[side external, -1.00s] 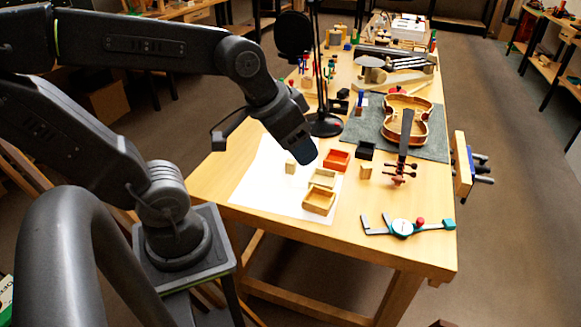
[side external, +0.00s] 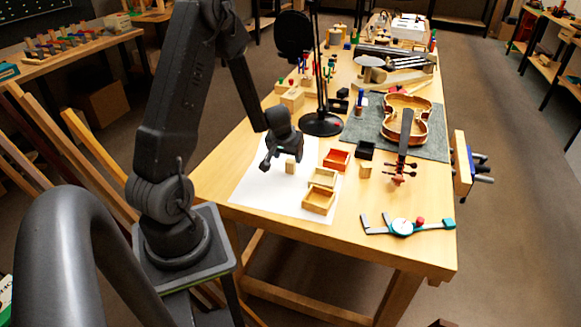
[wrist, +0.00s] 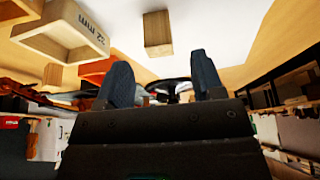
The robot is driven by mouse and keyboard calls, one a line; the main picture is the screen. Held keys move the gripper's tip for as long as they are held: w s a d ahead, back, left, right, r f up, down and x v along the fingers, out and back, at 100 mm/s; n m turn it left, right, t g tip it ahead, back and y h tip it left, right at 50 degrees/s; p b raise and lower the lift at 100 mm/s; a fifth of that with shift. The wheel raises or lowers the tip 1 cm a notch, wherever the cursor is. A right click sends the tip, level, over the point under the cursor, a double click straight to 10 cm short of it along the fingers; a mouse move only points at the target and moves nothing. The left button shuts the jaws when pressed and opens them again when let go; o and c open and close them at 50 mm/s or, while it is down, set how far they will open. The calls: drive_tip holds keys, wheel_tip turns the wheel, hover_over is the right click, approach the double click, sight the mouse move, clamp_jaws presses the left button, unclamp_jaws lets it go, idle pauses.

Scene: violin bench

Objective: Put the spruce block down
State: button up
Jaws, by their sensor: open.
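A small pale wooden block, which looks like the spruce block (side external: 290,167), stands on the white sheet (side external: 262,187) in the side view. It also shows at the top middle of the wrist view (wrist: 158,33). My gripper (side external: 282,168) is just beside the block, low over the sheet. In the wrist view my gripper (wrist: 161,78) has its two dark fingers wide apart with nothing between them. The block is beyond the fingertips, apart from them in that view.
Two pale wooden trays (side external: 319,200), a red tray (side external: 337,159) and a black tray (side external: 365,150) stand right of the block. Another small wooden block (side external: 365,171) is farther right. A lamp base (side external: 322,124) stands behind. The sheet's left front is clear.

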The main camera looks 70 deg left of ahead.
sight(290, 161)
drive_tip(key=shift+x, duration=2.45)
drive_tip(key=c, duration=1.1)
drive_tip(key=shift+o, duration=0.2)
drive_tip(key=shift+r, duration=0.1)
